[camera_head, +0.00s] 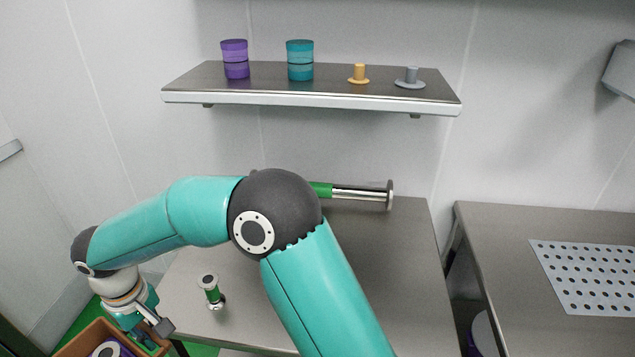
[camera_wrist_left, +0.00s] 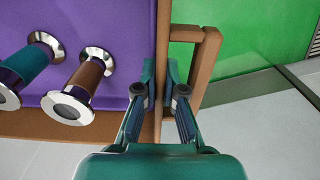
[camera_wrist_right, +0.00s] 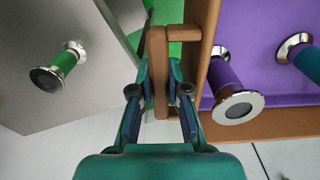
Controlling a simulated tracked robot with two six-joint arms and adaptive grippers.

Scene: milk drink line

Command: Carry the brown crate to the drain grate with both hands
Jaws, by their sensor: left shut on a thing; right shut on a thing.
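The brown crate (camera_head: 75,345) is partly in the head view at the bottom left, cut off by the frame edge. My right gripper (camera_head: 152,328) is at its right side. In the right wrist view my right gripper (camera_wrist_right: 175,85) is shut on the crate's outer handle bar (camera_wrist_right: 158,60). In the left wrist view my left gripper (camera_wrist_left: 160,85) is shut on the crate's side wall (camera_wrist_left: 162,50), with a handle bar (camera_wrist_left: 207,70) just outside it. A perforated metal plate (camera_head: 586,278) on the right table may be the drain grate.
The crate has a purple inside and holds several metal-flanged pieces, one brown (camera_wrist_left: 85,78). A green-bodied piece (camera_head: 212,292) stands on the middle table (camera_head: 390,260); another (camera_head: 360,193) lies at its back. A wall shelf (camera_head: 310,97) holds several small items.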

